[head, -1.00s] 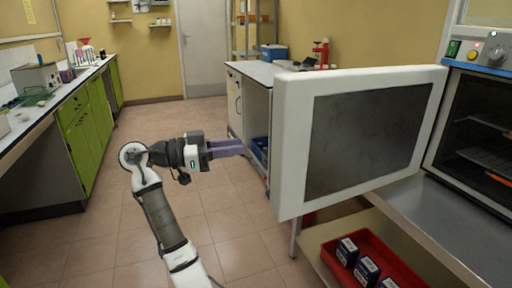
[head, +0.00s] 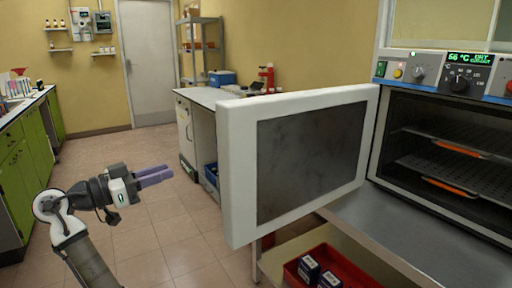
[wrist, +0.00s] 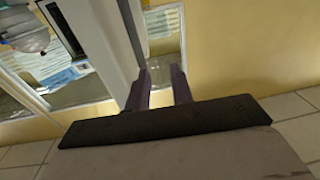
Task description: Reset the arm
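My gripper (head: 155,175) is at the lower left in the head view, held out over the floor with its purple-grey fingers pointing right. In the wrist view my gripper (wrist: 160,82) has its two fingers apart with nothing held between them. It is clear of the open oven door (head: 235,180), which stands to its right in the picture. My arm is bent, with its lower links running out of the bottom of the head view.
The oven (head: 440,150) on the right has racks and orange-marked items inside. Below the steel bench (head: 400,225), a red tray (head: 345,270) holds dark blue-and-white boxes. Green cabinets (head: 15,185) line the left. Open tiled floor (head: 140,235) lies between them.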

